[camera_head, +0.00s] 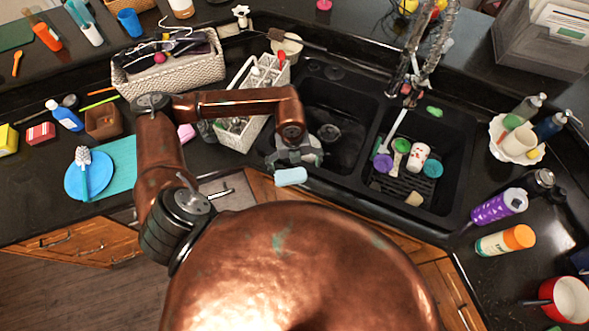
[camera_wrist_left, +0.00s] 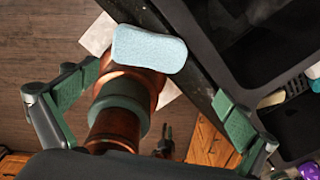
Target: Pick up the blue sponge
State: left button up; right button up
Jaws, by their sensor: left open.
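The blue sponge (camera_head: 290,177) is light blue and rounded. In the head view it shows at the front edge of the double sink, just below my left gripper (camera_head: 296,159). In the left wrist view the sponge (camera_wrist_left: 148,50) lies ahead, between the lines of the two green-padded fingers and nearer the top of the picture. My left gripper (camera_wrist_left: 152,105) is open, with nothing between its fingers. I cannot tell how much of the sponge rests on the counter edge.
The right sink basin (camera_head: 440,130) holds several items, including a white cup with red marks (camera_head: 418,157). A white dish rack (camera_head: 247,100) stands left of the sink. The left basin is mostly empty.

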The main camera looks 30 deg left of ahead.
aim_at(290, 174)
pick_arm(q)
jog(key=shift+a+f+y, duration=0.1)
jog(key=shift+a+y, duration=0.3)
jog(key=shift+a, duration=0.5)
jog(key=shift+s+a+f, duration=0.1)
jog(key=shift+s+f, duration=0.15)
jog(key=f, duration=0.1)
jog(key=f+p, duration=0.1)
jog(key=shift+w+d+f, duration=0.2)
jog(key=shift+d+f, duration=0.05)
jog(key=shift+f, duration=0.05)
jog(key=f, duration=0.2)
jog(key=f+p, duration=0.1)
jog(key=shift+a+f, duration=0.25)
jog(key=shift+a, duration=0.05)
jog(key=shift+d+f, duration=0.1)
jog(key=shift+f, duration=0.25)
pick_arm(e)
jog(key=shift+s+a+r, duration=0.1)
jog(key=shift+a+r, duration=0.1)
jog(key=shift+r, duration=0.3)
jog(key=shift+s+a+r, duration=0.1)
jog(key=shift+a+r, duration=0.05)
jog(key=shift+r, duration=0.3)
pick_arm(q)
jog(key=shift+c, duration=0.3)
jog(key=c, duration=0.8)
pick_arm(e)
jog(key=shift+s+d, duration=0.15)
jog(key=shift+d, duration=0.25)
